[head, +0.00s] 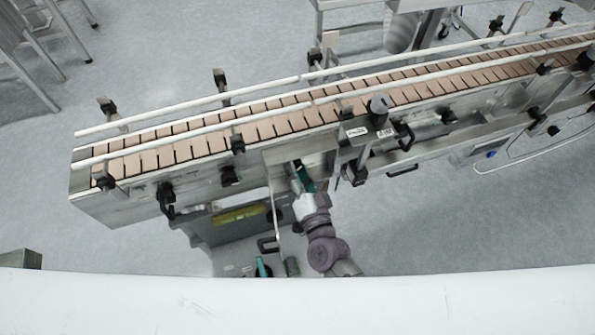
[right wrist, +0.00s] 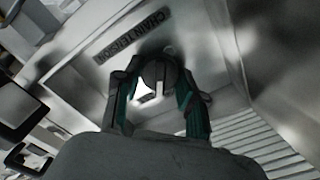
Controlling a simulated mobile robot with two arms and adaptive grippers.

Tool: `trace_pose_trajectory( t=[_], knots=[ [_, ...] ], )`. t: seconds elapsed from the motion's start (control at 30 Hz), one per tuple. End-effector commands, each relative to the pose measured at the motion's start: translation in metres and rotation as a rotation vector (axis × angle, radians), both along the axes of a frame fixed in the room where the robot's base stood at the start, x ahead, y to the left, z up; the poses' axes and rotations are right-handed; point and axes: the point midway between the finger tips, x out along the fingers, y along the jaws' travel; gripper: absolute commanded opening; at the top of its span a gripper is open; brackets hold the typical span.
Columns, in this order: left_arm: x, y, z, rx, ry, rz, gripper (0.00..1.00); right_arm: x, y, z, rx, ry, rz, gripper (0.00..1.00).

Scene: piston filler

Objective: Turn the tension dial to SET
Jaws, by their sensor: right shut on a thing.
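The tension dial (right wrist: 160,72) is a dark round knob with a pale pointer bar, on a metal panel under a dark "CHAIN TENSION" label (right wrist: 133,35) in the right wrist view. My right gripper (right wrist: 159,84), with dark and teal fingers, is shut on the dial, one finger on each side. A white patch shows beside the knob; no SET mark can be read. In the head view my right gripper (head: 304,178) reaches in at the metal housing (head: 300,148) below the conveyor, and the dial is hidden there. I make out no left gripper.
The conveyor (head: 250,130) with tan slats and white guide rails runs across the head view. Black clamps and handles (head: 166,198) stick out along its front. A grey box with a yellow strip (head: 238,214) sits left of my right arm. Open floor lies right of it.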

Motion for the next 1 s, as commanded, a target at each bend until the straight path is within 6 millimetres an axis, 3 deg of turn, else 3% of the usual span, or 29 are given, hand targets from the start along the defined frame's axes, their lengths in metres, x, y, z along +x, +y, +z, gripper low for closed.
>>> trace_pose_trajectory(
  t=[0.4,0.93,0.97,1.0],
  knots=[
    [0.0002,-0.0004,-0.0045,0.000,-0.001,0.000,0.37,-0.0006,-0.0003,-0.0017,0.178,0.061,0.000,0.05],
    [0.0003,-0.0005,-0.0048,-0.001,-0.001,-0.001,0.37,-0.0008,-0.0002,-0.0016,0.201,0.069,0.001,0.05],
    [0.0004,-0.0004,-0.0048,0.000,-0.001,-0.001,0.37,-0.0007,-0.0003,-0.0017,0.201,0.069,0.001,0.43],
    [0.0004,-0.0004,-0.0048,0.000,-0.001,-0.001,0.37,-0.0007,-0.0003,-0.0017,0.201,0.069,0.001,0.50]
  ],
)
